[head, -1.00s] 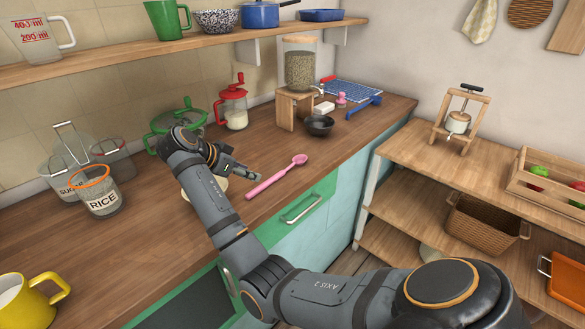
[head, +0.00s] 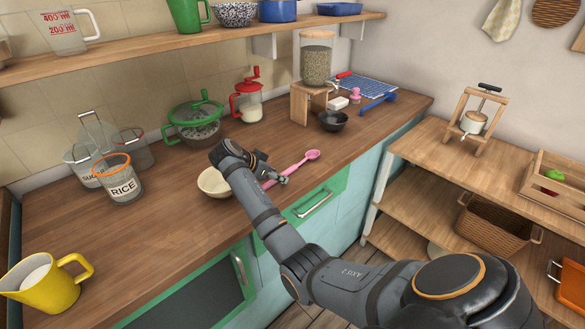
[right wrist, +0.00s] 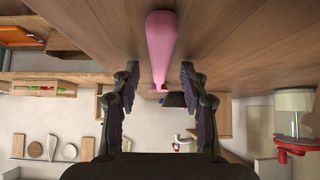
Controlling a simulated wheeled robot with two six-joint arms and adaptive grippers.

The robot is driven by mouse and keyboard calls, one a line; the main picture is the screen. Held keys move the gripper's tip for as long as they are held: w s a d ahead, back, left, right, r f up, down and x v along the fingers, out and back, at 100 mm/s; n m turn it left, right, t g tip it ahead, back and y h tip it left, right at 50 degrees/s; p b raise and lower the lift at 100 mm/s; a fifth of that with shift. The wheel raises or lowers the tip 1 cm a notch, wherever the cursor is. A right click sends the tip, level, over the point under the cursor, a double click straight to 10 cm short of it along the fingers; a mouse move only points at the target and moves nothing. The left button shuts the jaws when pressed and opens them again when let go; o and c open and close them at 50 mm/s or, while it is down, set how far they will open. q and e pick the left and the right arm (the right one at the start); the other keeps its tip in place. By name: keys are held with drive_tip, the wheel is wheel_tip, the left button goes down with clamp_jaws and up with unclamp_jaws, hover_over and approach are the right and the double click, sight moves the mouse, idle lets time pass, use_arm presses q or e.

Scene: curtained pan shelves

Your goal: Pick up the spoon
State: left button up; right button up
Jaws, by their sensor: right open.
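The pink spoon (head: 306,159) lies on the wooden counter near its front edge, its bowl end pointing to the back right. My right gripper (head: 277,178) is at the handle end of the spoon and hides part of the handle. In the right wrist view the spoon (right wrist: 161,45) lies ahead, lined up with the gap between the two open fingers of my right gripper (right wrist: 159,78). The fingers stand apart on either side and I see no contact with the spoon. My left gripper is not in view.
A cream bowl (head: 214,182) sits just left of my right gripper. A green-lidded pot (head: 196,129), a red-topped jar (head: 248,103) and a small black bowl (head: 333,120) stand farther back.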

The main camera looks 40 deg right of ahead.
drive_tip(key=shift+a, duration=0.1)
drive_tip(key=c, duration=0.3)
clamp_jaws()
